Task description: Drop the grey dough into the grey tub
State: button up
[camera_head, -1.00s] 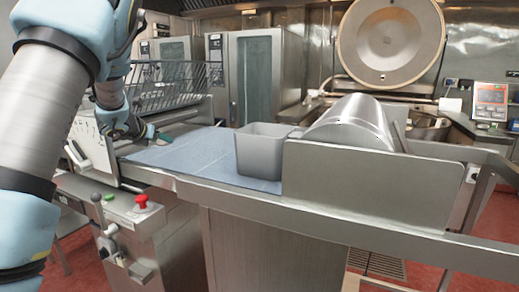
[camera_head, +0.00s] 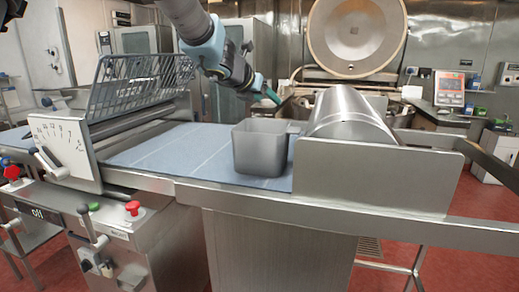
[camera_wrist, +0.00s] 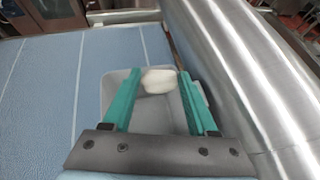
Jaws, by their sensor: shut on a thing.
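The grey tub (camera_head: 260,150) stands upright on the blue belt, just left of the steel roller. My gripper (camera_head: 268,96) is above the tub and slightly behind its rim in the head view, with teal fingers pointing down and right. In the wrist view my gripper (camera_wrist: 158,76) is shut on the pale grey dough (camera_wrist: 158,81), a small rounded lump between the fingertips. The tub's inside (camera_wrist: 155,118) shows below and behind the dough. The dough cannot be made out in the head view.
The large steel roller (camera_head: 350,115) is close on the tub's right, with a steel side plate (camera_head: 378,180) in front. The blue belt (camera_head: 180,150) is clear to the left. A wire guard (camera_head: 140,85) stands farther left.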

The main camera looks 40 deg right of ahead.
notch_tip(320, 180, down, 6)
jog(key=b, duration=0.5)
jog(key=o, duration=1.4)
jog(key=shift+a+r, duration=0.1)
jog(key=v, duration=1)
jog(key=shift+a, duration=0.3)
jog(key=shift+r, duration=0.15)
